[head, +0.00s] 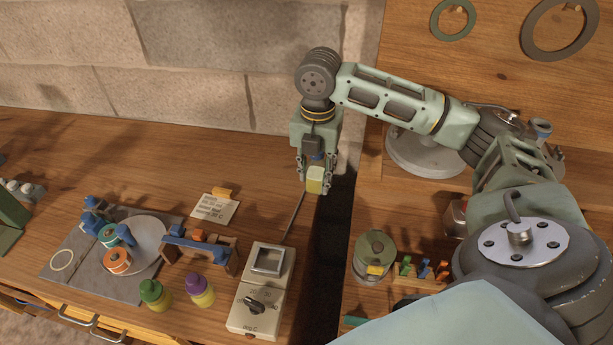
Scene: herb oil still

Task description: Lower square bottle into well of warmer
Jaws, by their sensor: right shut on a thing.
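My right gripper (314,176) hangs pointing down above the right end of the left bench. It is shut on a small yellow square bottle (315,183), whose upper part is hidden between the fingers. The warmer (253,307), a cream box with a dark knob, stands at the front right of that bench. Its square, metal-rimmed well (269,261) is at the far end of its top and looks empty. The bottle is apart from the warmer, behind and to the right of the well in the picture. My left gripper is not in view.
A green-capped bottle (154,294) and a purple-capped bottle (199,291) stand left of the warmer, before a wooden rack (196,251). A dark gap (328,240) separates the benches. A round canister (375,256) stands on the right bench.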

